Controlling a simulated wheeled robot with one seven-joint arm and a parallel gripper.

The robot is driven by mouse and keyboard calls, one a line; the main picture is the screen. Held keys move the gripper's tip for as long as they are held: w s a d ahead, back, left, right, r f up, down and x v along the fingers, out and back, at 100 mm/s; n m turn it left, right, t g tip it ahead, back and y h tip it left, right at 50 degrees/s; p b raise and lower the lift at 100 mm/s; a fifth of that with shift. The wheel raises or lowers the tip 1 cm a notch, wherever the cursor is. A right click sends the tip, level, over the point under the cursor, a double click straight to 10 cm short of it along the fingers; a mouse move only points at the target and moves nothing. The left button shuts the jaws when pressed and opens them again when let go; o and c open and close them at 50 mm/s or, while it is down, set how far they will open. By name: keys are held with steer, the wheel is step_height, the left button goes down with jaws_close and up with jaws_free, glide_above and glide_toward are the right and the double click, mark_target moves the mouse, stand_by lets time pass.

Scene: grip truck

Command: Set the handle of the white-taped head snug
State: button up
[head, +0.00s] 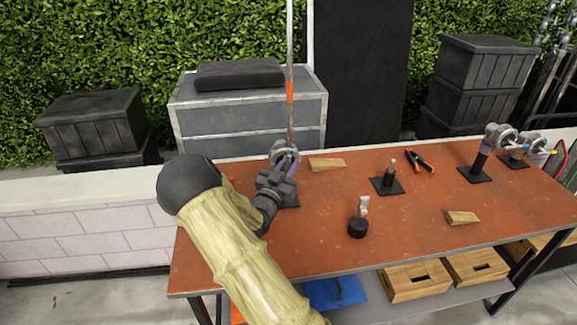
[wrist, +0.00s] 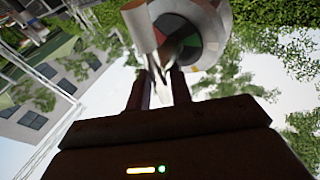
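A grey round grip head (head: 284,150) stands at the left part of the orange-red table, with a tall thin rod rising from it. My gripper (head: 286,164) is right at this head, its fingers reaching up to it from the front. In the wrist view the head (wrist: 212,30) is a pale disc with a dark, coloured face. A pale cylinder (wrist: 140,28) stands beside the disc. My gripper's fingers (wrist: 160,88) stand apart, with a narrow pale part (wrist: 157,70) between their tips. Whether they touch it is unclear. I cannot make out white tape on the head for sure.
Two more grip heads, a nearer one (head: 501,136) and a farther one (head: 534,143), stand at the table's right end. Wooden wedges (head: 327,164) (head: 461,217), a small black stand (head: 387,184), pliers (head: 420,161) and a black-based piece (head: 358,227) lie between. The table's (head: 310,235) front middle is clear.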

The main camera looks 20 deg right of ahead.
steer(key=b+v, duration=0.4)
steer(key=v, duration=1.3)
steer(key=shift+s, duration=0.1)
steer(key=a+f+n+g+y+p, duration=0.2)
steer(key=a+f+n+g+y, duration=0.15)
steer(key=y, duration=0.85)
steer(key=s+r+n+g+y+p, duration=0.1)
steer(key=s+r+n+g+y, duration=0.1)
steer(key=s, duration=0.6)
steer(key=s+r+n+g+y+p, duration=0.1)
steer(key=s+r+n+g+y, duration=0.1)
steer(key=s+n+g, duration=0.3)
steer(key=s, duration=0.3)
steer(key=shift+s+a, duration=0.15)
steer(key=shift+s, duration=0.05)
